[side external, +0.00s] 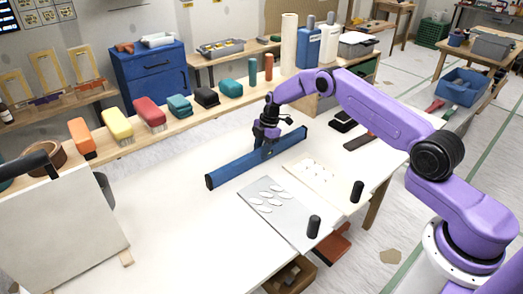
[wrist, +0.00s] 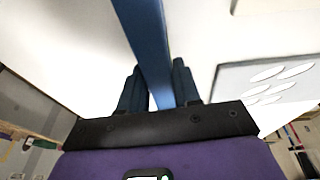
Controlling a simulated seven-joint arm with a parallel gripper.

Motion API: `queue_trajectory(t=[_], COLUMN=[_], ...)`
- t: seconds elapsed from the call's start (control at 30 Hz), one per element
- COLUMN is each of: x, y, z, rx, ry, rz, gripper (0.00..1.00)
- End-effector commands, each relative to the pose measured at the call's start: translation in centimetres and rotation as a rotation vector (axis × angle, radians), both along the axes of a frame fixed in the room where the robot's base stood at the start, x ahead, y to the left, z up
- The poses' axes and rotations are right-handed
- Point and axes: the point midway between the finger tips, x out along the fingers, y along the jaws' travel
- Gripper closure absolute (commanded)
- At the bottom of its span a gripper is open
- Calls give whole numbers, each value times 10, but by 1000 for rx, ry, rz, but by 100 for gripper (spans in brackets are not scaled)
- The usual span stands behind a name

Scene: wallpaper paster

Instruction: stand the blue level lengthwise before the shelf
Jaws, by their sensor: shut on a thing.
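The blue level (side external: 232,168) is a long dark-blue bar at the middle of the white table (side external: 165,215), in front of the wooden shelf (side external: 183,124). Its length runs roughly along the shelf, at a slight angle, with a gap between them. Its tall side face shows, so it is on edge. I cannot tell whether it touches the table. My gripper (side external: 267,148) is shut on it, right of its middle. In the wrist view the level (wrist: 147,40) passes between the two fingers of my gripper (wrist: 158,88); the shelf is not clearly visible there.
Brushes and blocks, including a red brush (side external: 148,112), line the shelf. A grey sheet with white ovals (side external: 285,228) and a pale board (side external: 316,177) lie right of the level, with black cylinders (side external: 314,227) near them. A white panel (side external: 60,235) stands at left. The table between is clear.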

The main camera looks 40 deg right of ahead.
Motion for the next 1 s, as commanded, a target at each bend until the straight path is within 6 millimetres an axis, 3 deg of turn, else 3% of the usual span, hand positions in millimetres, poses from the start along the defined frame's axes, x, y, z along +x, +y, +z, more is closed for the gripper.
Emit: queue_trajectory(t=[0.13, 0.17, 0.23, 0.67, 1.0], x=[0, 0, 0, 0, -3], y=[0, 0, 0, -2, -17], z=[-2, -3, -2, 5, 65], rx=[0, 0, 0, 0, -1], ry=[-1, 0, 0, 0, -3], rz=[0, 0, 0, -1, -1], gripper=[100, 65, 42, 42, 42])
